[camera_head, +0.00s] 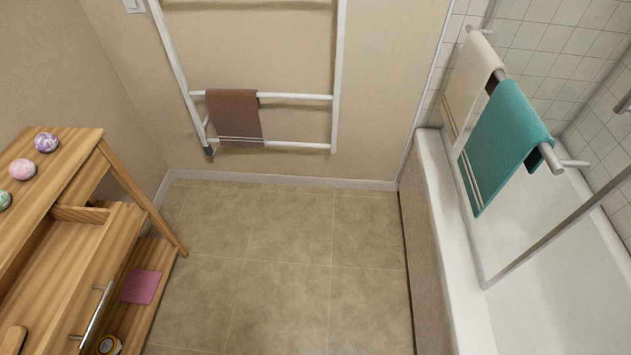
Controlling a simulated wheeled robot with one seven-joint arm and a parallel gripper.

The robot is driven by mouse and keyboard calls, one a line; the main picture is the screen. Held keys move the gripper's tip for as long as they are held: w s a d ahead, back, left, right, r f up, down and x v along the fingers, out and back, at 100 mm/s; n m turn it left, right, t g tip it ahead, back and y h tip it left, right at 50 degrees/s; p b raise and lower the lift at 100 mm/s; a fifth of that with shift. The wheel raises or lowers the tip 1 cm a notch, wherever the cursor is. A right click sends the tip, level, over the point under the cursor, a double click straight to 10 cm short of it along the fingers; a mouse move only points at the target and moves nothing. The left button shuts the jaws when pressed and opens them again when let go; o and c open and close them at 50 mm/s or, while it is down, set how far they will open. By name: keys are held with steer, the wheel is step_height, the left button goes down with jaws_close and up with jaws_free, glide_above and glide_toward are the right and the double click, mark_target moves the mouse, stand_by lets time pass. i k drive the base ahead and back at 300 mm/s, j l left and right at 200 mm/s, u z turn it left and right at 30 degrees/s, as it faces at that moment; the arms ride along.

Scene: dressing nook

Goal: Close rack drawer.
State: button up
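A wooden rack (68,146) stands at the left, against the wall. Its drawer (62,275) is pulled out, so the inside shows between the rack top and the drawer front. The drawer front (112,262) faces right, toward the open floor, and carries a metal bar handle (97,315). The near end of the drawer is cut off by the picture's lower edge. My gripper is not in view.
Round patterned balls, purple (46,142), pink (22,169) and green, sit on the rack top. The tiled floor (285,265) is clear up to the bathtub (440,200).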

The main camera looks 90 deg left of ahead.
mark_target(57, 287)
steer(key=u, duration=4.35)
steer(key=j+u, duration=0.15)
steer(key=j, duration=1.5)
